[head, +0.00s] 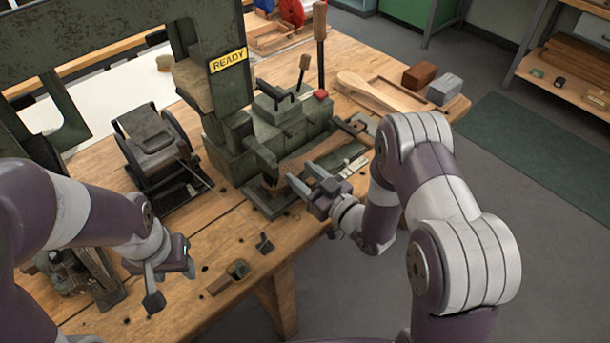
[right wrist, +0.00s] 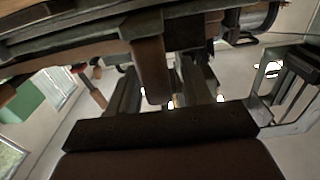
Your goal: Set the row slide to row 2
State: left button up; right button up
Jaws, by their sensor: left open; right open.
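The green tufting machine (head: 280,125) stands on the wooden bench, with a yellow READY plate (head: 228,61) on its column. A low dark slide base (head: 262,203) runs along its front; I take it for the row slide, but cannot read which row it is at. My right gripper (head: 308,183) is open at the front of this base. In the right wrist view, a brown block-like part (right wrist: 150,72) shows between the spread fingers (right wrist: 158,88); I cannot tell whether they touch it. My left gripper (head: 172,280) is open and empty above the front left of the bench.
A spool device (head: 152,140) stands left of the machine. Small dark parts (head: 238,269) lie near the bench's front edge. A wooden paddle (head: 375,90), a brown block (head: 419,76) and a grey block (head: 444,89) lie at the right end. Upright levers (head: 319,50) rise from the machine.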

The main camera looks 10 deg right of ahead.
grip_shut()
jog(key=shift+s+a, duration=0.55)
jog(key=shift+a, duration=0.25)
grip_release()
jog(key=shift+d, duration=0.1)
jog(key=v, duration=1.2)
jog(key=shift+s+b, duration=0.25)
jog(key=shift+b, duration=0.1)
jog(key=shift+d+f, duration=0.1)
